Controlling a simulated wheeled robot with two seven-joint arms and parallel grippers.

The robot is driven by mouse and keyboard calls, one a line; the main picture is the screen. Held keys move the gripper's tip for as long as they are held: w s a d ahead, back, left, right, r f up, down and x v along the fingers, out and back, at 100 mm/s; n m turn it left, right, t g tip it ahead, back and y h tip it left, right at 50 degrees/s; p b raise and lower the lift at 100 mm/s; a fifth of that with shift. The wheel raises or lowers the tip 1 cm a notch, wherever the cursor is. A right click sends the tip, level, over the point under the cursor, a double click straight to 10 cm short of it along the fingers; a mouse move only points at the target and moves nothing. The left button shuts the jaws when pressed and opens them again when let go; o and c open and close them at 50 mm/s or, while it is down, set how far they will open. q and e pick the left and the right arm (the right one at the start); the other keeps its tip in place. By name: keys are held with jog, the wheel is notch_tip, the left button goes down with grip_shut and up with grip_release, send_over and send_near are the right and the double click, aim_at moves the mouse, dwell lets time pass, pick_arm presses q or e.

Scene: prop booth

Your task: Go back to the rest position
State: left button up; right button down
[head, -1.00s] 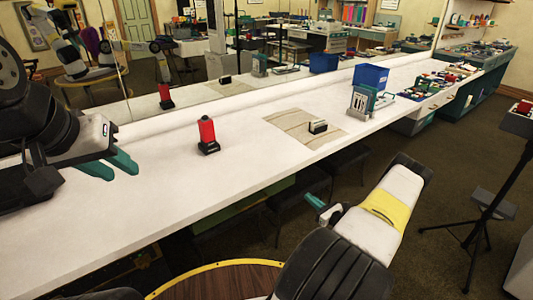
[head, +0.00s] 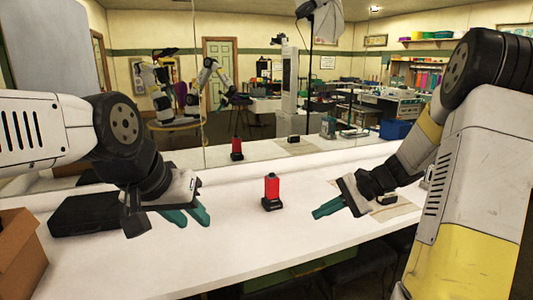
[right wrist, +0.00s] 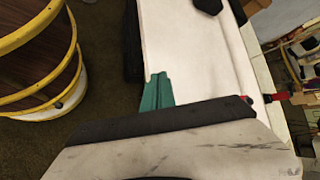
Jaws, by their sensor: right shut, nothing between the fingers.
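My left gripper (head: 195,216) is over the left part of the white table, its two teal fingers apart with nothing between them. My right gripper (head: 322,211) is over the table to the right of the red object, its teal fingers together and empty. Its closed fingers also show in the right wrist view (right wrist: 157,92). A red object with a black base (head: 271,194) stands upright on the table between the two grippers, touching neither.
The white table (head: 260,245) is mostly bare in front. A black case (head: 85,214) lies at its left, behind a cardboard box (head: 20,255). A beige mat is partly hidden by my right arm. A mirror runs along the back, and a blue bin (head: 395,130) stands at the right.

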jog(key=s+r+n+t+h, duration=0.2)
jog(key=s+r+n+h, duration=0.2)
jog(key=s, duration=0.6)
jog(key=s+a+r+n+t+h, duration=0.1)
jog(key=s+r+n+h, duration=0.3)
jog(key=s+r+n, duration=0.3)
jog(key=shift+s+a+r+t, duration=0.35)
jog(key=shift+s+r, duration=0.45)
jog(key=shift+s, duration=0.85)
jog(key=shift+d, duration=0.1)
